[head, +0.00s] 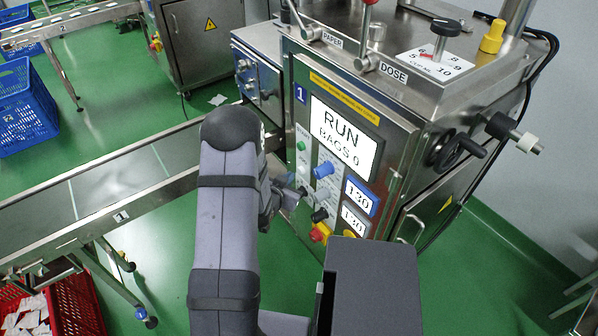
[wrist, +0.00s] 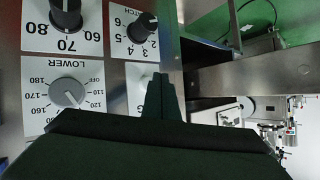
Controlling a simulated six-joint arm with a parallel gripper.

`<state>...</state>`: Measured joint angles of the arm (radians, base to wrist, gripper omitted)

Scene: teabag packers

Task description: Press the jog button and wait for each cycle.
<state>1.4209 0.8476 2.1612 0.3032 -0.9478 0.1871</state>
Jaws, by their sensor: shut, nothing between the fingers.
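The machine's front panel (head: 303,175) faces me, with a screen (head: 345,135) reading "RUN BAGS 0". A green button (head: 301,146) under a START label is on its upper left. My gripper (head: 300,193) is shut and empty at the panel's lower left. In the wrist view its fingertips (wrist: 160,78) lie over a white label plate (wrist: 141,88), of which only a letter like "G" shows. I cannot tell whether the fingertips touch the panel.
A conveyor (head: 110,182) runs left; a red crate (head: 82,300) stands below.

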